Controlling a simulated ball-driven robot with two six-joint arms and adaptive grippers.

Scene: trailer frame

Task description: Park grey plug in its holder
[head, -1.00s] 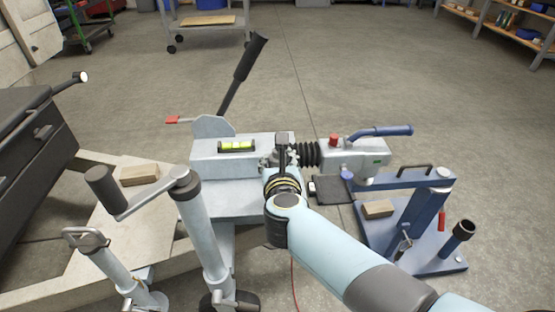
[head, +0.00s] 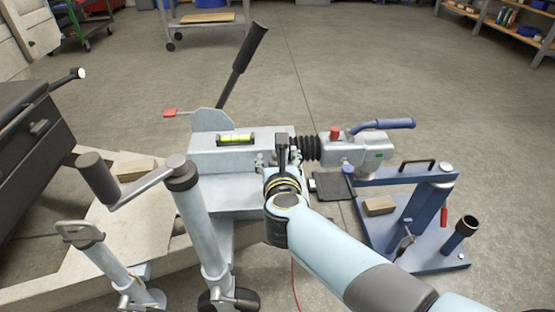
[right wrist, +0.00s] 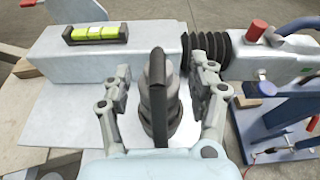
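The grey plug (right wrist: 158,100) is a dark grey body with an upright bar or loop, beside the trailer's light grey drawbar. In the head view its dark top (head: 282,145) shows just in front of the drawbar. My right gripper (right wrist: 160,85) has its fingers on both sides of the plug, with gaps visible, so it looks open around it; it also shows in the head view (head: 280,160). What the plug's lower end sits in is hidden by my gripper. I cannot make out the holder. My left gripper is out of view.
The drawbar (head: 208,157) carries a spirit level (head: 235,139) and a black bellows (head: 306,148). A crank jack (head: 198,215) stands left of my right arm. A blue stand (head: 435,210) is at the right. Open floor lies beyond the drawbar.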

